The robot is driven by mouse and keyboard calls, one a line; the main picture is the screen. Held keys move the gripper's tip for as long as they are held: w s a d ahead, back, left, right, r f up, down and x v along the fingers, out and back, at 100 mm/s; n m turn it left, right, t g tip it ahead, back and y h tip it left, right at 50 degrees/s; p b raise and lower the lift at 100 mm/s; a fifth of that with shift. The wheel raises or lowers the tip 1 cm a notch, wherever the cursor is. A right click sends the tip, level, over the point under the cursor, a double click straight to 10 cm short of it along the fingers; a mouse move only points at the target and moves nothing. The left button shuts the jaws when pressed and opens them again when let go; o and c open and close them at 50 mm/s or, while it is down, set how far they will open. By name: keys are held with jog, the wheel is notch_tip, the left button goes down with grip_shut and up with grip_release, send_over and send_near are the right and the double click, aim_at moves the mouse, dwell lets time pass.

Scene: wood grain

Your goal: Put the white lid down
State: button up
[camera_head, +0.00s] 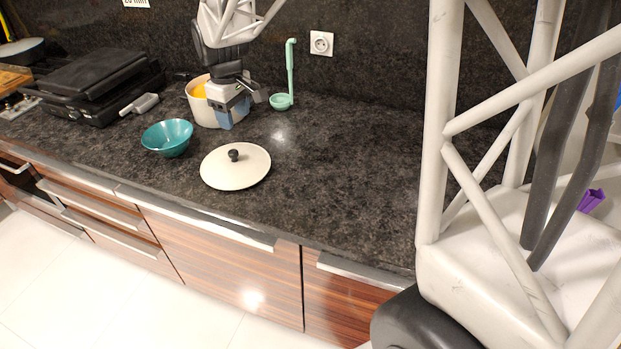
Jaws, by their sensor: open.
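The white lid (222,174) lies on the dark stone counter (340,160), with its black knob facing up. It lies in front of the white pot (203,106), apart from it. The pot holds something yellow-orange. My gripper (233,112) is at the pot's right side, behind the lid and apart from it. It is open, and no object shows between its fingers. My gripper and wrist hide part of the pot's right side.
A teal bowl (168,138) stands left of the lid. A mint-green ladle (291,75) stands right of the pot. A black grill (95,84) sits at the back left. The counter right of the lid is clear up to its front edge.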

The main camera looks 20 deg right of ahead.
jog(key=s+d+r+m, duration=0.1)
jog(key=s+d+m, duration=0.1)
jog(key=s, duration=0.9)
jog(key=s+d+r+m+t, duration=0.1)
jog(key=s+d+m, duration=0.1)
jog(key=s, duration=0.9)
jog(key=s+d+r+m+t, duration=0.1)
jog(key=s+m, duration=0.3)
jog(key=s, duration=0.7)
jog(key=shift+d, duration=0.5)
